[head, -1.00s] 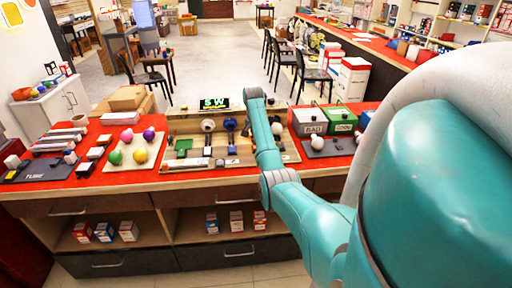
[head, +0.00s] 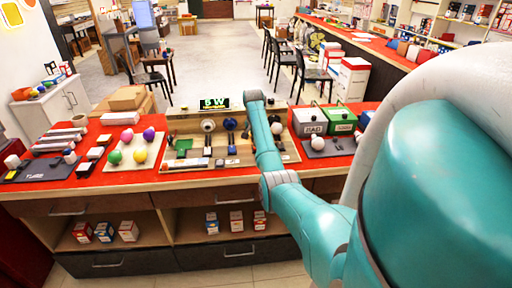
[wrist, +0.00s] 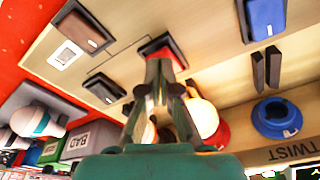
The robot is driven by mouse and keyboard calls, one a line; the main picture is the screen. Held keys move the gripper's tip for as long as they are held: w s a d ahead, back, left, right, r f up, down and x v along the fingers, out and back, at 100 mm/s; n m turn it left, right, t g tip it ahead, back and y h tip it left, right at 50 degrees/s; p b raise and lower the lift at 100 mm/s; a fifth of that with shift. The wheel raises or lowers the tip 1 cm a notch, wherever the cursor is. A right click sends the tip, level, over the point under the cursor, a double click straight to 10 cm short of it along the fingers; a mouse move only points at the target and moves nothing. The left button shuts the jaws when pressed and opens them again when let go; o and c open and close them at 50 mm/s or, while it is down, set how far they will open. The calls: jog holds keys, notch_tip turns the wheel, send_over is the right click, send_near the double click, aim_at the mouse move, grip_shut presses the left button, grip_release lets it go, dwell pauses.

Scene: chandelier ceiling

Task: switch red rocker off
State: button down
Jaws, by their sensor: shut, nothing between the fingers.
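A small display (head: 214,103) with green characters stands at the panel's back.
Two dark rockers (wrist: 82,28) (wrist: 102,88) lie left of my gripper in the wrist view. A blue rocker (wrist: 265,18) and a blue ring knob (wrist: 277,118) lie right. A red and cream knob (wrist: 203,120) is close beside the fingers. A BAD box (head: 312,121) stands right of the panel.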

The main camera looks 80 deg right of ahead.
jog(key=shift+f, duration=0.6)
dwell(0.3)
jog(key=shift+r, duration=3.55)
jog(key=shift+w, duration=0.1)
